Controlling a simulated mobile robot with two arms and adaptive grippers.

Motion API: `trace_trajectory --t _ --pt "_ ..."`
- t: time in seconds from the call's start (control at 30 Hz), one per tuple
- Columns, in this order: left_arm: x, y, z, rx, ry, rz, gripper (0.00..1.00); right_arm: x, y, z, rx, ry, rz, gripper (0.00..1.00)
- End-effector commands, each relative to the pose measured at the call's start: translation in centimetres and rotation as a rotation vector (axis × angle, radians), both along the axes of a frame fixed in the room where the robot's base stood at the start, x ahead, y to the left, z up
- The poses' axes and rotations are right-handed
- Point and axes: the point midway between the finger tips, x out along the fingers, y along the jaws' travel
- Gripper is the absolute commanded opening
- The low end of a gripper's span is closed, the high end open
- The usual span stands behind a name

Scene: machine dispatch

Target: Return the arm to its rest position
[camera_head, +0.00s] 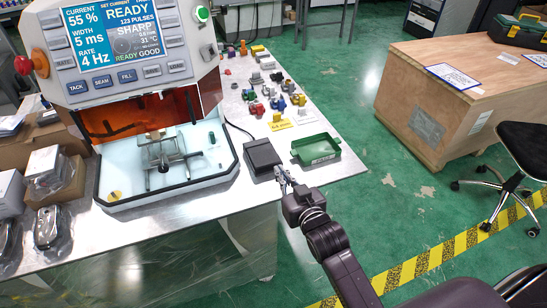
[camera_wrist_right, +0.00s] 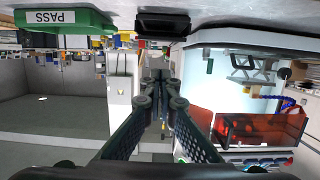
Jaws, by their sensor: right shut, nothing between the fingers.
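My right arm comes in from the lower right of the head view, and its gripper (camera_head: 284,182) is at the front edge of the metal table (camera_head: 225,195). It is shut with nothing between its fingers, just in front of a black box (camera_head: 262,158) and a green tray (camera_head: 316,149). In the wrist view, which is upside down, the gripper's fingers (camera_wrist_right: 159,88) point away and are close together. The green tray (camera_wrist_right: 62,20) with its PASS label and the black box (camera_wrist_right: 165,21) show at the top there. My left gripper is not in view.
A machine with a screen (camera_head: 122,30) and lit chamber stands at the left of the table. Several small coloured parts (camera_head: 277,103) lie behind the tray. A wooden crate (camera_head: 455,90) and a black chair (camera_head: 522,150) stand right. Green floor lies open between.

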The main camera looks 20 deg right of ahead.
Motion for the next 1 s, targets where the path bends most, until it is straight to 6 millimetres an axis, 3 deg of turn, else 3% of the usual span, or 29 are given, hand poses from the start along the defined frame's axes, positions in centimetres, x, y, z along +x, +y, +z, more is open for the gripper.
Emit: trace_trajectory --t 0.23,0.37,0.47,0.6,0.8,1.0 --pt "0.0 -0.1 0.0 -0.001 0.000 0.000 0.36 -0.4 0.0 -0.4 -0.003 0.020 -0.001 0.00" --pt "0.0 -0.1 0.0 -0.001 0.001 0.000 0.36 -2.9 -0.1 -2.4 -0.018 0.137 -0.001 0.00" --pt "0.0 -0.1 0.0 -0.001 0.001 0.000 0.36 -6.8 -0.2 -4.8 -0.036 0.297 0.004 0.00" --pt "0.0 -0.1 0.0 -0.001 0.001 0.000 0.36 -13.4 -0.2 -7.6 -0.066 0.533 0.021 0.00" --pt "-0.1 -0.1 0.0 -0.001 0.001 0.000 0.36 -20.8 -0.1 -9.2 -0.097 0.764 0.052 0.00" --pt "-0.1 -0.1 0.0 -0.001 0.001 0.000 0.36 -26.7 0.0 -9.6 -0.120 0.934 0.083 0.00"
